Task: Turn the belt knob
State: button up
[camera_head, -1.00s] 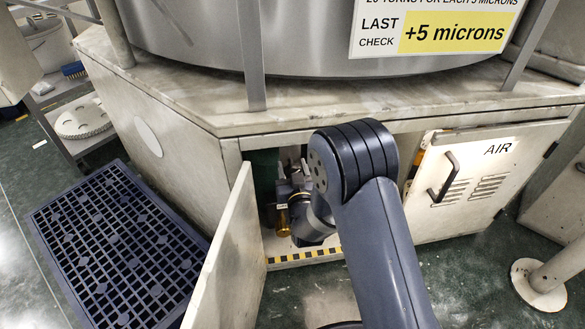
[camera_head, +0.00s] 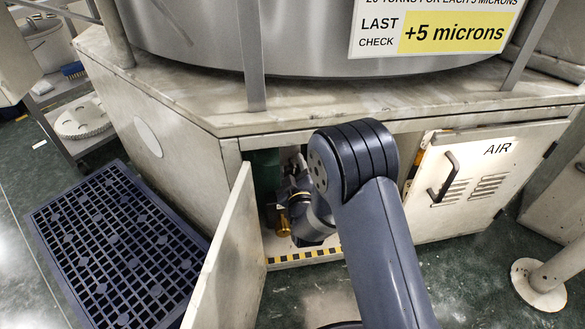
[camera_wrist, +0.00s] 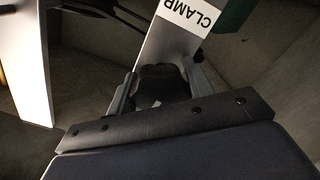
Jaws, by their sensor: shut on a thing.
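In the wrist view, a black knob (camera_wrist: 160,84) sits between the two fingers of my gripper (camera_wrist: 161,88), which is shut on it. A pale plate (camera_wrist: 167,45) lies just beyond the knob and carries a white label (camera_wrist: 189,13) reading CLAMP, upside down in this view. No label naming a belt shows. In the head view, my gripper reaches into the open cabinet under the machine. The knob is hidden there behind my arm and the dark interior.
The cabinet's open door (camera_head: 228,262) stands left of my arm. A brass-coloured part (camera_head: 283,224) shows inside the cabinet. The AIR door (camera_head: 484,185) is to the right. A black strip (camera_wrist: 112,12) runs near the plate, with a green part (camera_wrist: 233,14) at right.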

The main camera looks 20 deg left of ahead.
jog(key=shift+f, duration=0.1)
dwell(0.4)
jog(key=o, duration=1)
jog(key=p+v, duration=0.2)
jog(key=v, duration=0.9)
jog(key=shift+p, duration=0.35)
jog(key=shift+w+a, duration=0.1)
jog(key=shift+w, duration=0.05)
jog(key=b+x, duration=0.2)
jog(key=x, duration=0.8)
jog(key=shift+w+a+b, duration=0.2)
jog(key=shift+w+b, duration=0.15)
jog(key=shift+b, duration=0.05)
